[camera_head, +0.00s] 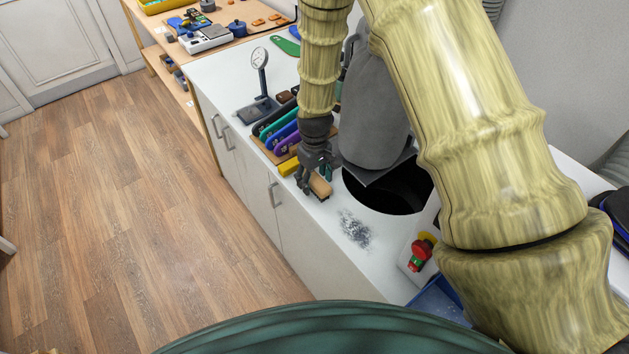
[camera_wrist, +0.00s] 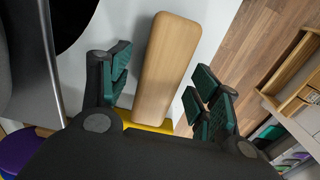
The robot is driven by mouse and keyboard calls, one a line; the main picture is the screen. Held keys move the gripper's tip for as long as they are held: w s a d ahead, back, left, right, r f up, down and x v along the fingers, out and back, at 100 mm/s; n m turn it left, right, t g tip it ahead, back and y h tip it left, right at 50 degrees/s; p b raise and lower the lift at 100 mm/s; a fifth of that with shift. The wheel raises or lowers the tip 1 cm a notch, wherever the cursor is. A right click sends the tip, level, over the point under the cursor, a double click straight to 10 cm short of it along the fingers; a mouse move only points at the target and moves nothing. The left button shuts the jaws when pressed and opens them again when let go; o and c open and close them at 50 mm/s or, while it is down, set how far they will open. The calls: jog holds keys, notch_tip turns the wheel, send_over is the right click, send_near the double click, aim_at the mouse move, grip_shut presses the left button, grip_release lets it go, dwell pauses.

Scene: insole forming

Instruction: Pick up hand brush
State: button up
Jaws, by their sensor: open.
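The hand brush (camera_head: 320,187) lies on the white counter, its tan wooden back facing up and dark bristles just showing at its lower edge. In the wrist view the wooden back of the brush (camera_wrist: 166,70) runs lengthwise between my fingers. My gripper (camera_head: 314,178) is above the brush, pointing down. In the wrist view my gripper (camera_wrist: 158,88) is open, with one green-padded finger on each side of the brush and a gap on both sides. Whether the fingertips touch the counter cannot be told.
A yellow block (camera_head: 288,166) lies just beside the brush. A dark round opening (camera_head: 388,192) with a grey hood is close on the right. Grey shavings (camera_head: 355,229) and a red emergency button (camera_head: 420,250) are nearer. A rack of coloured insoles (camera_head: 283,135) stands behind.

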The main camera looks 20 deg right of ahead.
jog(key=shift+w+f, duration=0.1)
jog(key=shift+w, duration=0.05)
jog(key=shift+c, duration=0.7)
jog(key=c, duration=1.1)
notch_tip(320, 180, up, 2)
jog(key=shift+r+b, duration=0.1)
jog(key=shift+b, duration=0.75)
jog(key=s+a+r+b, duration=0.1)
jog(key=s+a+b, duration=0.1)
jog(key=s, duration=0.2)
jog(key=s+a+r+b, duration=0.1)
jog(key=s+a+b, duration=0.1)
jog(key=s, duration=0.3)
jog(key=s+a+r+b, duration=0.1)
jog(key=s+a+b, duration=0.1)
jog(key=s+a, duration=0.2)
jog(key=shift+s+a, duration=0.15)
jog(key=shift+s, duration=0.25)
